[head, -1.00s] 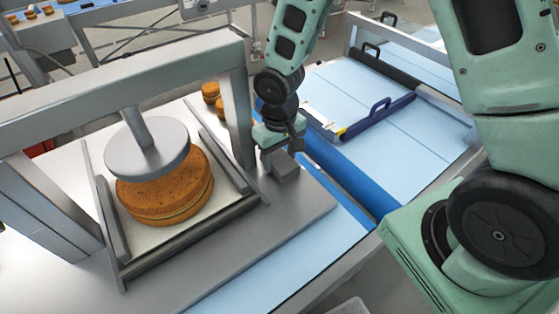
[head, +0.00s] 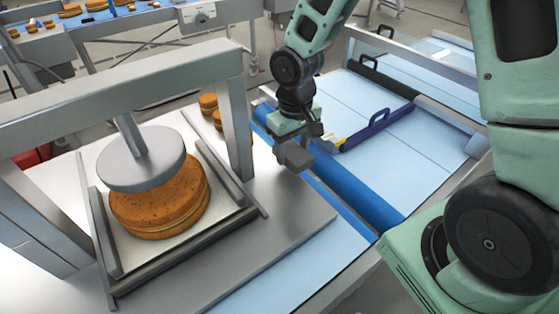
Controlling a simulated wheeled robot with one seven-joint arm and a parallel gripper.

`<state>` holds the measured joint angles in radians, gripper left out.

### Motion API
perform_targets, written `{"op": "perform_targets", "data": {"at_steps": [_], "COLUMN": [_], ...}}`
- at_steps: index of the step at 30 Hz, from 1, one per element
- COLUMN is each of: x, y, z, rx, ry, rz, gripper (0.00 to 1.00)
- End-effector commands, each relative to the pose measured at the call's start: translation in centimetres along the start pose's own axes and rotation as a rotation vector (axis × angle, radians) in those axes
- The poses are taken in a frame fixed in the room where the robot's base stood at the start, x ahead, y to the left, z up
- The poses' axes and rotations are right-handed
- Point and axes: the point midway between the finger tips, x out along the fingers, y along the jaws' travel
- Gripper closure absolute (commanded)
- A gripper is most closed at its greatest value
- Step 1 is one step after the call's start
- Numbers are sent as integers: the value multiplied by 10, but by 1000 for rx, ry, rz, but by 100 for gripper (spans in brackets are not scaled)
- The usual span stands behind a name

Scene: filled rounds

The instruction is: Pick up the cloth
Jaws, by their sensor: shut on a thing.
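My gripper (head: 304,141) is above the steel work plate (head: 262,238), to the right of the press. It is shut on a small grey folded piece, which I take to be the cloth (head: 293,157). The cloth hangs just under the fingers and looks clear of the plate, though the gap is hard to judge. The fingertips are small and partly hidden by the hand and the cloth.
A press with a round steel disc (head: 140,165) stands at left over a brown layered sponge cake (head: 160,210). Its right post (head: 238,125) is close to my gripper. Small cakes (head: 208,103) sit behind the post. A blue belt (head: 400,170) with a dark-blue handled bar (head: 378,125) lies at right.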

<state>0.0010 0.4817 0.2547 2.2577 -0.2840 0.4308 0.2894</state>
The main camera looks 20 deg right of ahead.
Motion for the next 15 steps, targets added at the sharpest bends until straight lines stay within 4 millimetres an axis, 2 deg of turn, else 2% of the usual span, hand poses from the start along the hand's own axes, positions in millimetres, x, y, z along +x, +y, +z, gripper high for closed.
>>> {"op": "perform_targets", "data": {"at_steps": [1, 6, 12, 15], "x": [2, 2, 2, 1], "y": [14, 59, 101, 116], "z": [0, 0, 0, 0], "rx": [8, 9, 6, 4], "ry": [2, 2, 2, 1], "rz": [0, 0, 0, 0], "gripper": [69, 69, 69, 69]}}
